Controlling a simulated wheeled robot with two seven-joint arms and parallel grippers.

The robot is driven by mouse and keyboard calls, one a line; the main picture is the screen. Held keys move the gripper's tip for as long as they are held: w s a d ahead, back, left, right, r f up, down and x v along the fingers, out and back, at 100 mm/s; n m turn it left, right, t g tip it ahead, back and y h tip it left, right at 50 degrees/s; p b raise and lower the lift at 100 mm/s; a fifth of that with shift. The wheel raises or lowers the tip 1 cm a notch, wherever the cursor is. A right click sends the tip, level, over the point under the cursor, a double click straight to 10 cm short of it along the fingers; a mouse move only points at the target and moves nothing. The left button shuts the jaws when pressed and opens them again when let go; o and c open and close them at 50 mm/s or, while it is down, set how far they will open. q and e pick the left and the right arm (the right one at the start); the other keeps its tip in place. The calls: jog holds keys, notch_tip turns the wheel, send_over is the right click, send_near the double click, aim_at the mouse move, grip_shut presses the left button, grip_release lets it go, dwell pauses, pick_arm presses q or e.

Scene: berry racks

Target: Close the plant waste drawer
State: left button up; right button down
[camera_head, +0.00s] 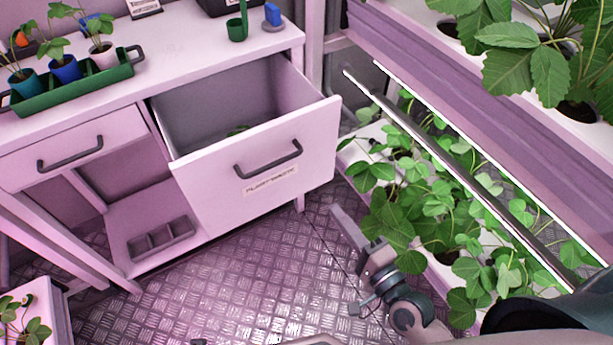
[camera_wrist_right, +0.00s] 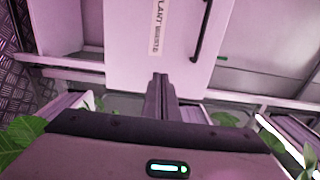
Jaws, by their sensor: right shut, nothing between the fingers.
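The plant waste drawer (camera_head: 255,165) is pulled out of the white cabinet in the head view. Its front has a dark bar handle (camera_head: 268,158) and a label strip, and some green leaf matter (camera_head: 238,130) lies inside. My right gripper (camera_head: 338,215) is below and right of the drawer front, over the floor, with its fingers shut and empty. In the right wrist view the drawer front (camera_wrist_right: 130,45), its label (camera_wrist_right: 157,28) and its handle (camera_wrist_right: 201,30) show beyond the shut fingers (camera_wrist_right: 160,80). Contact with the drawer cannot be told. My left gripper is not in view.
Racks of leafy plants (camera_head: 440,205) with metal rails stand close at the right. The cabinet top holds a green tray (camera_head: 75,85) of potted plants and a green cup (camera_head: 237,28). A closed drawer (camera_head: 65,150) is at the left. The metal floor (camera_head: 230,280) in front is mostly clear.

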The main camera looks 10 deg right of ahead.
aim_at(300, 162)
jog(key=p+x, duration=0.1)
jog(key=x, duration=1.2)
jog(key=shift+f, duration=0.1)
jog(key=shift+w+a+p, duration=0.2)
jog(key=shift+w+p, duration=0.1)
jog(key=shift+w, duration=0.15)
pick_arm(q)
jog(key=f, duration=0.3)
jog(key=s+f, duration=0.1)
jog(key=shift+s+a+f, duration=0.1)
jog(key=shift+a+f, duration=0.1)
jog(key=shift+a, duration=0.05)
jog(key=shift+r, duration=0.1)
pick_arm(e)
jog(key=shift+w, duration=0.15)
jog(key=shift+w+a, duration=0.15)
jog(key=shift+w, duration=0.4)
pick_arm(q)
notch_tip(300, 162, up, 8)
jog(key=b, duration=0.3)
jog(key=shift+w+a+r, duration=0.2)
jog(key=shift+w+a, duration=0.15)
pick_arm(e)
jog(key=x, duration=2.2)
jog(key=shift+r, duration=0.2)
